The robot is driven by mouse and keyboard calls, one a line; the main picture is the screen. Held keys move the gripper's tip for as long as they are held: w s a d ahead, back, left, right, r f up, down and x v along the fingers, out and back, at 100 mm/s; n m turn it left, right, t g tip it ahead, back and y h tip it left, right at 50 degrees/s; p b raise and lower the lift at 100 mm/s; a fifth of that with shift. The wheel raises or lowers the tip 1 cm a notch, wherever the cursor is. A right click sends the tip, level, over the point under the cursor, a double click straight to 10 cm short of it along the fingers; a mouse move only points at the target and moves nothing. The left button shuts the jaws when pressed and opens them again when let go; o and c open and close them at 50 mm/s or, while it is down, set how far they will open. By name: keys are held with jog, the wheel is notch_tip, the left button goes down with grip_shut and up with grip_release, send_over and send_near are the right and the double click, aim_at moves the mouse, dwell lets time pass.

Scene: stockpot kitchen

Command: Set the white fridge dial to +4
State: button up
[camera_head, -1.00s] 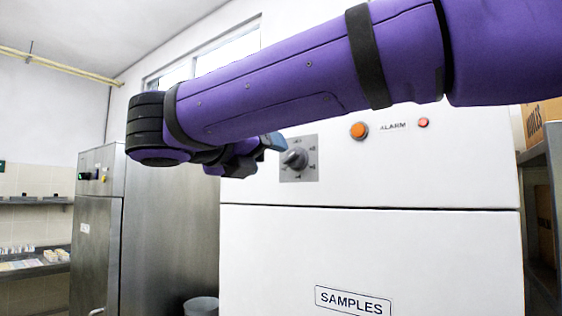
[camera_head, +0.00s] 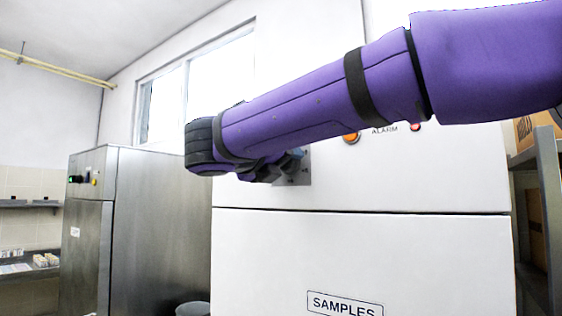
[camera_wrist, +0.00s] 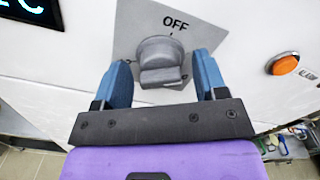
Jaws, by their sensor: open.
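The white fridge (camera_head: 400,180) stands in front of me, with a grey dial plate on its upper panel. In the wrist view the round grey dial (camera_wrist: 160,58) with its raised grip bar shows on the plate (camera_wrist: 128,32), under the mark "OFF". My gripper (camera_wrist: 163,80) is open, with one blue finger on each side of the dial. I cannot tell whether the fingers touch it. In the head view my arm hides most of the dial, and only part of the plate (camera_head: 305,172) shows. The +4 mark cannot be read.
An orange lamp (camera_wrist: 285,64) is right of the dial, and a dark display (camera_wrist: 30,10) is at the wrist view's upper left. A SAMPLES label (camera_head: 345,305) is on the lower door. A steel cabinet (camera_head: 150,230) stands left, a shelf (camera_head: 548,210) right.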

jog(key=c, duration=0.9)
jog(key=shift+o, duration=0.2)
jog(key=shift+d+m, duration=0.1)
jog(key=shift+m, duration=0.2)
